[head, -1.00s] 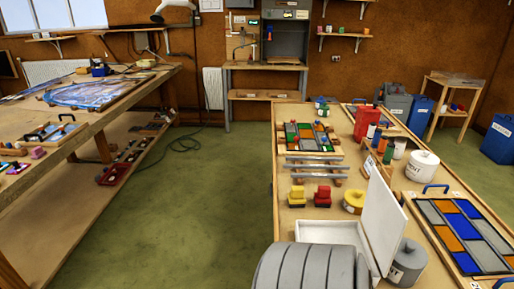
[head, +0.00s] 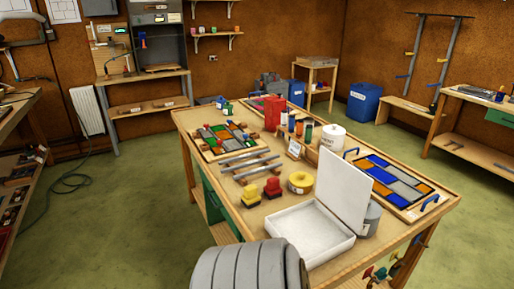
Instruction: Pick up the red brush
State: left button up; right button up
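A small red block-shaped item with a dark base, which looks like the red brush (head: 273,187), stands on the wooden workbench (head: 225,181). A similar yellow one (head: 250,194) stands just left of it, and a round yellow roll (head: 300,182) is to its right. The red one is in plain view with nothing on it. Neither of my grippers shows in the head view; only a grey ribbed part of mine fills the bottom middle.
An open white box (head: 309,232) with its lid up lies at the bench's near edge. Metal bars on a rack (head: 250,163) and a coloured glass panel (head: 222,138) lie behind. Another glass panel (head: 394,182) is at right.

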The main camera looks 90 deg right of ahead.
aim_at(273, 191)
jog(key=i+z, duration=0.15)
jog(key=z, duration=0.35)
jog(key=i+z, duration=0.2)
jog(key=z, duration=0.25)
jog(key=i+z, duration=0.15)
jog(key=z, duration=0.35)
jog(key=i+j+z, duration=0.1)
jog(key=z, duration=0.4)
jog(key=i+j+z, duration=0.1)
jog(key=z, duration=0.3)
jog(key=i+j+z, duration=0.15)
jog(key=z, duration=0.25)
jog(key=i+j+z, duration=0.15)
jog(key=z, duration=0.25)
jog(key=i+j+z, duration=0.1)
jog(key=j+z, duration=0.15)
jog(key=z, duration=0.15)
jog(key=j+z, duration=0.25)
jog(key=z, duration=0.2)
jog(key=i, duration=0.05)
